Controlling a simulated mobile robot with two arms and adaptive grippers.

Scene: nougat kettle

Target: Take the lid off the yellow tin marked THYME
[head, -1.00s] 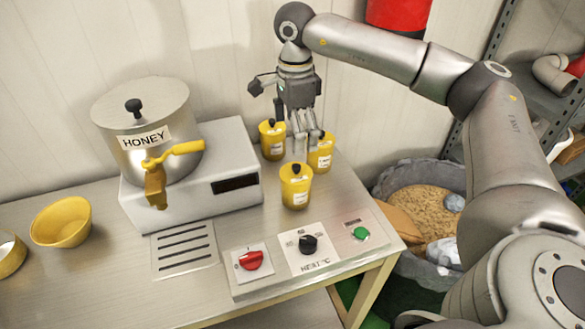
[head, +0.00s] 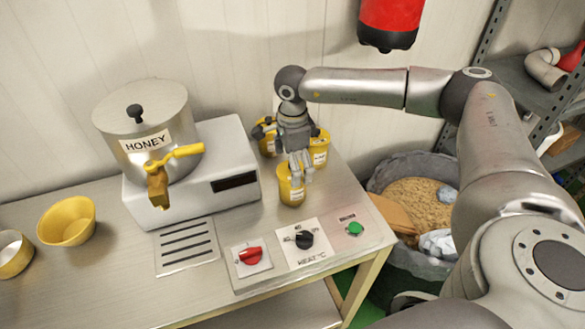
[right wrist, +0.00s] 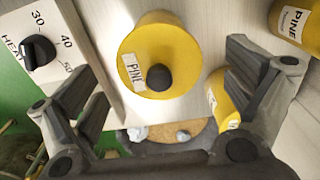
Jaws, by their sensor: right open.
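Three yellow tins stand on the bench. The front tin (head: 290,190) is under my right gripper (head: 297,172). In the right wrist view the front tin (right wrist: 150,40) has a yellow lid with a black knob (right wrist: 158,78), and its label seems to read PINE. My right gripper (right wrist: 168,80) is open, its fingers on either side of the knob. The back left tin (head: 267,148) also seems to read PINE in the right wrist view (right wrist: 298,22). The right tin (head: 319,155) is partly behind a finger in the right wrist view (right wrist: 222,100); its label is unreadable there. My left gripper is out of view.
A HONEY kettle (head: 145,125) stands on a white machine (head: 225,165) at left. A control panel (head: 305,245) with knobs is in front of the tins. Yellow bowls (head: 66,221) are at far left. A grey bin (head: 385,175) stands right of the bench.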

